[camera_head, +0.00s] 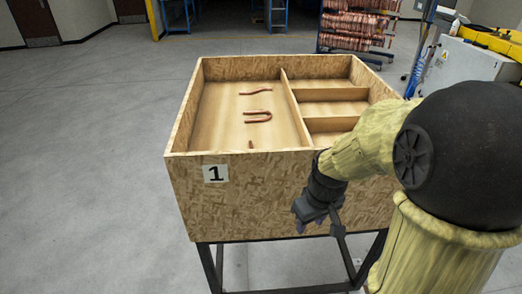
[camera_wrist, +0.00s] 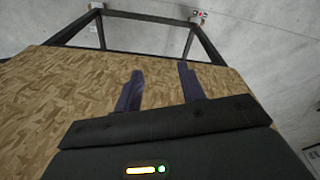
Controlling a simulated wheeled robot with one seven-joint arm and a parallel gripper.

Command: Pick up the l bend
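A wooden bin (camera_head: 190,194) marked "1" holds a few copper pieces in its large left compartment. A slightly wavy piece (camera_head: 256,93) lies at the back, a U-shaped piece (camera_head: 264,114) in the middle, and a short piece (camera_head: 251,144) near the front wall. I cannot tell for sure which is the l bend; the short piece is too small to make out its shape. My gripper (camera_head: 318,214) hangs outside the bin, in front of its front wall at the right. In the wrist view my gripper (camera_wrist: 160,70) has its fingers apart, with nothing between them.
Dividers (camera_head: 294,108) split the bin's right side into three smaller, empty-looking compartments. The bin stands on a dark metal frame (camera_head: 206,262). A rack of copper tubes (camera_head: 352,28) and a white machine (camera_head: 468,68) stand behind. The floor to the left is clear.

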